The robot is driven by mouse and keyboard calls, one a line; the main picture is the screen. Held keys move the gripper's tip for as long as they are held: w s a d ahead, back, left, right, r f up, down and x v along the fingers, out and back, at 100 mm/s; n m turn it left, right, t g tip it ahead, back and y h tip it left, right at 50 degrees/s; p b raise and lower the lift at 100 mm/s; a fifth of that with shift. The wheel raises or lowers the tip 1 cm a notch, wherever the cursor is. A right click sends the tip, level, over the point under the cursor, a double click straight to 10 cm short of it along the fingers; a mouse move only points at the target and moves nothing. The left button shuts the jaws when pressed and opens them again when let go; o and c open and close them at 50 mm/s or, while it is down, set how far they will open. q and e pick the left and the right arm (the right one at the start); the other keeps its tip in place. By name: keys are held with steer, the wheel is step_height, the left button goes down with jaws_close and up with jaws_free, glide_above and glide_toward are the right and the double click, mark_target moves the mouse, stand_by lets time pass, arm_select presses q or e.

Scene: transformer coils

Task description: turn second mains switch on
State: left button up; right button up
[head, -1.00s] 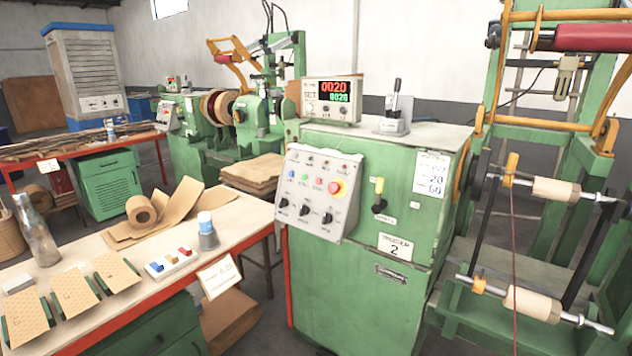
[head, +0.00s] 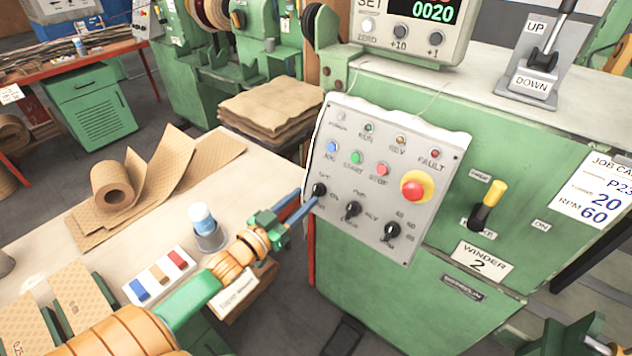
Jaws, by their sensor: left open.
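The green winder (head: 455,245) marked "WINDER 2" carries a tilted white control panel (head: 345,262). Three black rotary knobs sit low on it: a left knob (head: 319,190), a middle knob (head: 353,209) and a right knob (head: 392,231). The small lettering around them is hard to read. My left gripper (head: 311,202) is open. Its blue fingers reach the panel's left edge, with the tips at or just beside the left knob. I cannot tell whether they touch it. No right gripper shows.
A red emergency button (head: 413,190) on yellow and a yellow-handled lever (head: 490,203) sit to the right. A table (head: 240,185) at left holds a cardboard roll (head: 112,185), a capped pot (head: 205,228) and a coloured-block tray (head: 160,276). A counter (head: 410,28) stands on top.

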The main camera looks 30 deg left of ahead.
mark_target(314, 189)
arm_select(q)
steer(key=w, duration=0.3)
steer(key=shift+w+d, duration=0.25)
steer(key=shift+d, duration=0.05)
steer(key=shift+w+a+f, duration=0.15)
steer(key=shift+w+a, duration=0.05)
steer(key=shift+w, duration=0.15)
steer(key=shift+s+d, duration=0.1)
steer(key=shift+s, duration=0.05)
steer(key=shift+c, duration=0.2)
jaws_close()
